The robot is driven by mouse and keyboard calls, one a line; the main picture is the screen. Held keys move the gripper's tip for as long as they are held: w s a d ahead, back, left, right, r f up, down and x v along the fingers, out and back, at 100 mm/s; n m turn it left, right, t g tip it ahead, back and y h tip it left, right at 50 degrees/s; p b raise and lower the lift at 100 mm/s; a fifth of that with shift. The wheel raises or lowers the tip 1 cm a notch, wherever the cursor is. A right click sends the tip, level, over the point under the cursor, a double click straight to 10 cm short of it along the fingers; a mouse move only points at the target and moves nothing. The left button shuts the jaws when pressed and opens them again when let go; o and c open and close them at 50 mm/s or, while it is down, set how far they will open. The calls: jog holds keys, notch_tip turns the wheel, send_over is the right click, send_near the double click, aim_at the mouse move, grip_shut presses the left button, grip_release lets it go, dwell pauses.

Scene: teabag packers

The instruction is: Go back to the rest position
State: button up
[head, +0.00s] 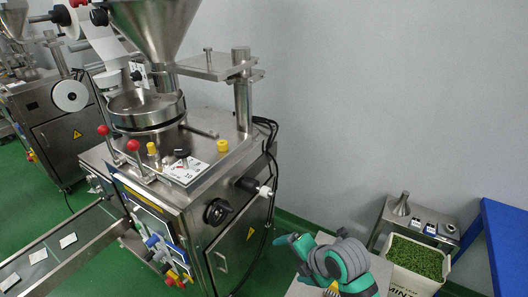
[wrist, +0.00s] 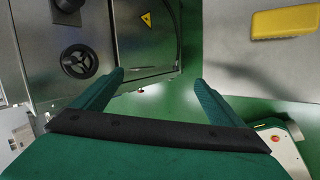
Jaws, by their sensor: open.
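My gripper (wrist: 159,78) is open and empty in the wrist view. Its two teal fingers stand wide apart over the green floor, with nothing between them. The steel packing machine (head: 155,185) fills the left and middle of the head view. Its cabinet front, with a black handwheel (wrist: 80,62), shows at the upper left of the wrist view. In the head view my teal and grey arm is folded low, right of the machine, and I cannot make out the fingertips there.
A yellow object (wrist: 285,22) lies on a grey surface at the upper right of the wrist view. In the head view, a box of green leaves (head: 416,258) and a blue table (head: 508,240) stand at the right. A conveyor (head: 65,255) runs at the lower left.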

jog(key=w+a+r+m+t+y, duration=0.1)
jog(key=w+a+r+m+t, duration=0.1)
jog(key=a+r+m+t, duration=0.45)
jog(key=w+a+r+m+t+y, duration=0.1)
jog(key=w+a+m+t+y, duration=0.15)
jog(key=a+m, duration=0.7)
jog(key=s+d+f+m+t+h, duration=0.1)
jog(key=s+f+m+h, duration=0.5)
jog(key=s, duration=0.5)
jog(key=s+f+m+h, duration=0.2)
jog(key=s+f+m, duration=0.3)
jog(key=s+f, duration=0.45)
jog(key=s+d+r, duration=0.1)
jog(key=s+d, duration=0.2)
jog(key=s, duration=0.6)
jog(key=s+d+r, duration=0.2)
jog(key=s+d, duration=0.1)
jog(key=s, duration=0.6)
jog(key=shift+s+d+n, duration=0.3)
jog(key=shift+s+d, duration=0.05)
jog(key=shift+d, duration=0.05)
